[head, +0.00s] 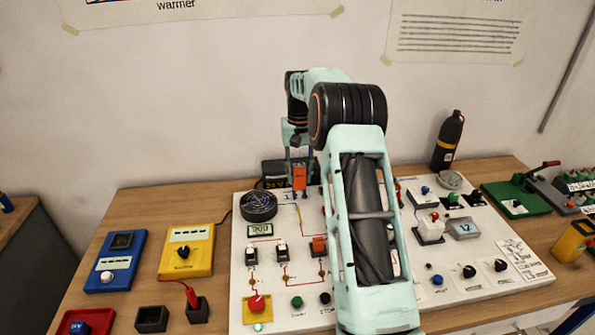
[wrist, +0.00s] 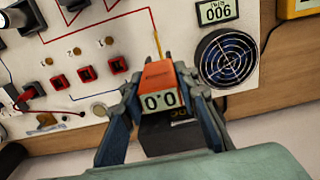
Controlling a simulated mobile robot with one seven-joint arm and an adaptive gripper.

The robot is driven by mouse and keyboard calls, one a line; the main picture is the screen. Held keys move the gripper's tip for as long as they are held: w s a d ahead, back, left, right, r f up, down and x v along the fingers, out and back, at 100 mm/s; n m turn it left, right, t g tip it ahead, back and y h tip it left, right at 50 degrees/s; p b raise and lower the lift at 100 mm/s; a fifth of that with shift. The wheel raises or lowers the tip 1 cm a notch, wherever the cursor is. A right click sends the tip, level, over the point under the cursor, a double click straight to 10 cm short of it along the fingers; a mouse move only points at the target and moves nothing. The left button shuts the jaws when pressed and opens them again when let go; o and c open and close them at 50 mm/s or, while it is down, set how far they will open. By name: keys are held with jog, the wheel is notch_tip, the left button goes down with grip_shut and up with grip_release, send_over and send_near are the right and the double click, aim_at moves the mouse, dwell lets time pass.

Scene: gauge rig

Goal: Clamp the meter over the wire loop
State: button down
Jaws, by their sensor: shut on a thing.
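The orange clamp meter (wrist: 157,74) is in the wrist view, its small display reading 0.0. My gripper (wrist: 165,92) is shut on it, one finger on each side. In the head view the meter (head: 300,178) hangs below my gripper (head: 300,168), above the back part of the white board. A thin yellow wire (wrist: 157,44) shows just past the meter's jaw end; it also shows in the head view (head: 300,216), below the meter. I take it for the wire loop. I cannot tell whether the jaws are around the wire or only near it.
A round black fan (head: 258,206) and a number display (head: 260,230) stand left of the meter. A black box (head: 281,172) is close behind it. Switches, buttons and red wiring cover the white board (head: 240,275). My arm hides the board's middle.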

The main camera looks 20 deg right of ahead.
jog(key=shift+s+p, duration=0.1)
jog(key=shift+p, duration=0.2)
jog(key=shift+f+b, duration=2.15)
jog(key=shift+f, duration=1.95)
jog(key=shift+r, duration=0.1)
jog(key=shift+r+p, duration=2.5)
jog(key=shift+r, duration=0.95)
jog(key=shift+f, duration=0.1)
